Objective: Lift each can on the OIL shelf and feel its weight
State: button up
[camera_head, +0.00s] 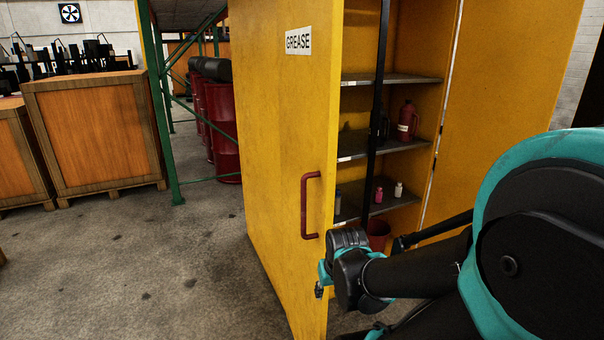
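A yellow cabinet stands with its door (275,130) swung open; the door bears a GREASE sign (298,41) and a red handle (309,205). Inside, a red can or jug (407,121) with a pale label stands upright on the middle shelf (352,155), with a dark container (384,128) beside it. The shelf-edge labels are too small to read, so I cannot tell which shelf is OIL. The end of my arm, with my gripper (320,289), is at the door's edge below the handle. Its fingers do not show clearly, and contact with the door is unclear.
Lower shelf (355,208) holds small pink (379,195) and white (398,190) bottles; a red bucket (377,236) is beneath. The upper shelf (385,79) looks bare. Wooden crates (95,130), a green rack post (160,110) and red drums (222,130) stand left. Floor before them is clear.

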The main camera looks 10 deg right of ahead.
aim_at(408, 115)
jog(key=i+l, duration=0.1)
jog(key=l, duration=0.25)
jog(key=i+l+z, duration=0.1)
jog(key=l, duration=0.3)
jog(key=i+l, duration=0.1)
jog(key=l, duration=0.25)
jog(key=i+l+z, duration=0.1)
jog(key=l, duration=0.25)
jog(key=i+l+z, duration=0.1)
jog(key=l, duration=0.25)
jog(key=i+l, duration=0.2)
jog(key=l, duration=0.15)
